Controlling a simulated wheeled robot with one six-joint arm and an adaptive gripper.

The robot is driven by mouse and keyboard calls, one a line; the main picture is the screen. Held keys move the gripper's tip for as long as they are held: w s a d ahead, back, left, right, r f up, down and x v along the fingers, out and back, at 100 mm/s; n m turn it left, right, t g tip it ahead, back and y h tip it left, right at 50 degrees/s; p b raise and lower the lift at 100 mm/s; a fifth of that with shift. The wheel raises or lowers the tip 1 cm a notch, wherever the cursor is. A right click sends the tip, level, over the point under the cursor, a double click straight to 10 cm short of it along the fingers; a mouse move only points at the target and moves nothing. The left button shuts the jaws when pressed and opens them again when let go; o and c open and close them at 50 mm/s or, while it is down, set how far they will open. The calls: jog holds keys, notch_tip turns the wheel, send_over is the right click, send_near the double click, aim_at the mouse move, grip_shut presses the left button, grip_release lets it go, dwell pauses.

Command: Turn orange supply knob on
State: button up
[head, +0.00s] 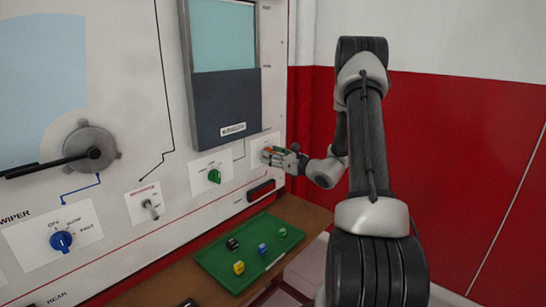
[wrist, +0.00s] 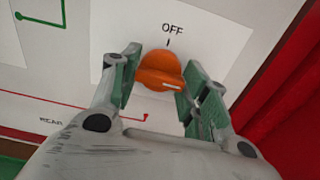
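The orange supply knob (wrist: 160,70) is on a white label plate at the right end of the panel, below the word "OFF" and a short mark. Its raised grip lies nearly level, slightly tilted, in the wrist view. My gripper (wrist: 162,66) is open around it, with one green-padded finger on each side. The fingers are very close to the knob's sides; I cannot tell if either touches it. In the head view my gripper (head: 272,155) is at this plate and largely hides the knob.
A green knob (head: 214,176) is left of my gripper. A red-rimmed dark slot (head: 261,190) is below it. A green tray (head: 212,262) with several small coloured blocks lies on the wooden ledge. A red and white wall (head: 450,130) is at the right.

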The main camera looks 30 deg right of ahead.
jog(key=o, duration=0.4)
jog(key=shift+o, duration=0.2)
jog(key=v, duration=1.2)
